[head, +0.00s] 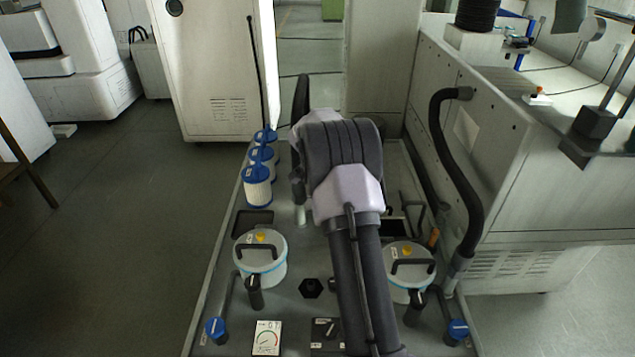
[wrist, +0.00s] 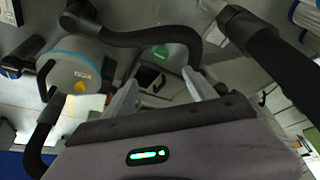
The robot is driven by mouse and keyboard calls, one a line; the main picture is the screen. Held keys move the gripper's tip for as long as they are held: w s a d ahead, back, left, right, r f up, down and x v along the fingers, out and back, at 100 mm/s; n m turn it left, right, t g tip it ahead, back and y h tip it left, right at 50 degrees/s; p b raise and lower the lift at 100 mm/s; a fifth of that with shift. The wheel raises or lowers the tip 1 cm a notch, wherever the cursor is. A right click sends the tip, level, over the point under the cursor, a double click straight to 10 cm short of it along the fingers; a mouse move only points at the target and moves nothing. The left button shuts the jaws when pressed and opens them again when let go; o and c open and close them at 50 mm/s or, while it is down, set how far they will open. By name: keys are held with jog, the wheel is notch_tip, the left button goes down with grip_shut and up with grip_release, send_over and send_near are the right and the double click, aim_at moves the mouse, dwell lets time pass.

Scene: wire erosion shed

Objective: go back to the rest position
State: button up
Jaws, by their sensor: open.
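My arm (head: 345,190) reaches out over the middle of the grey bench in the head view. Its far end is folded and turned away, so my gripper's jaws cannot be made out there. In the wrist view my gripper (wrist: 160,88) shows two pale fingers set apart, with nothing held between them. Beyond the fingers lies a grey lidded pot (wrist: 82,70) with a blue band and a dark handle. Dark hoses or handles cross the top of that view.
The bench (head: 300,240) carries a left pot (head: 262,262), a right pot (head: 408,275), several white filter cartridges with blue caps (head: 258,185), blue-knobbed valves and a gauge card (head: 267,338). A machine with a thick black hose (head: 462,170) stands close on the right. Floor at left (head: 130,210) is clear.

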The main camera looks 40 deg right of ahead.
jog(key=s+a+r+n+t+y, duration=0.1)
jog(key=s+a+r+n+t, duration=0.2)
jog(key=a+r, duration=0.8)
jog(key=s+a+r+n+y, duration=0.25)
jog(key=s+a+r, duration=0.25)
jog(key=a+r, duration=0.65)
jog(key=s+a+f+n+t+y, duration=0.2)
jog(key=s+a+n, duration=0.5)
jog(key=s+a, duration=1.2)
jog(key=shift+s+a+f+y, duration=0.3)
jog(key=shift+s+y, duration=0.15)
jog(key=shift+y, duration=0.1)
